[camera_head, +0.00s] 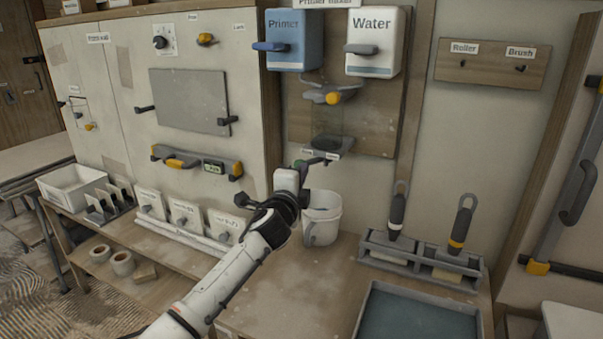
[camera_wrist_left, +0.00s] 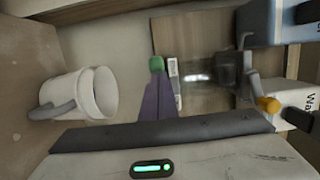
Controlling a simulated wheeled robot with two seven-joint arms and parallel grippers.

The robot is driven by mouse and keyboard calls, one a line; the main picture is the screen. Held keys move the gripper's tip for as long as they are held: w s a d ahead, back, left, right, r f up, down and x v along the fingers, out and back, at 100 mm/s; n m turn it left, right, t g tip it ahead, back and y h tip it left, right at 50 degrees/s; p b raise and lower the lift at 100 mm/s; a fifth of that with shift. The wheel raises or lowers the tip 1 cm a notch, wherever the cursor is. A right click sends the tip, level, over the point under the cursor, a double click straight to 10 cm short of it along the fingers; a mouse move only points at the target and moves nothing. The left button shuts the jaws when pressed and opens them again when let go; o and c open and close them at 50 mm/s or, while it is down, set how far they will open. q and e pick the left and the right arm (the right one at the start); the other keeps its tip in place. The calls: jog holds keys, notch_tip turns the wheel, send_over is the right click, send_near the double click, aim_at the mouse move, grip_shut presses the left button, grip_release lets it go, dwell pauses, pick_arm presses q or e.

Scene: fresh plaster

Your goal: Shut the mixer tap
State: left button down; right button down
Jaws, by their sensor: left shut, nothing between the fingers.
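The mixer board (camera_head: 377,135) carries a clear chamber above a small tap (camera_head: 318,161) with a green end. Two small labels sit just above the tap, their text too small to read. The green end (camera_wrist_left: 157,63) and the labels (camera_wrist_left: 173,68) also show in the left wrist view. My left gripper (camera_head: 301,172) is at the tap, its body just below and left of it. Its fingers are shut and empty; they show as a purple-grey taper in the left wrist view (camera_wrist_left: 157,88), close to the green end. I cannot tell whether they touch it. My right gripper is out of view.
A white bucket (camera_head: 322,222) stands on the bench below the tap. A blue Primer tank (camera_head: 292,37) and white Water tank (camera_head: 376,28) hang above, with a yellow-ended grey fitting (camera_head: 333,97) below them. A tool rack (camera_head: 415,263) and tray stand to the right.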

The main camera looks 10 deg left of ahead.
pick_arm(q)
jog(key=shift+w+a+r+y, duration=0.15)
jog(key=shift+a+r, duration=0.05)
jog(key=shift+a, duration=0.3)
jog(key=shift+w+a+r+y, duration=0.1)
jog(key=shift+a+r+y, duration=0.05)
jog(key=shift+a, duration=0.35)
jog(key=s+p, duration=0.1)
jog(key=s, duration=1)
jog(key=shift+s+a+f, duration=0.35)
jog(key=shift+s+a, duration=0.05)
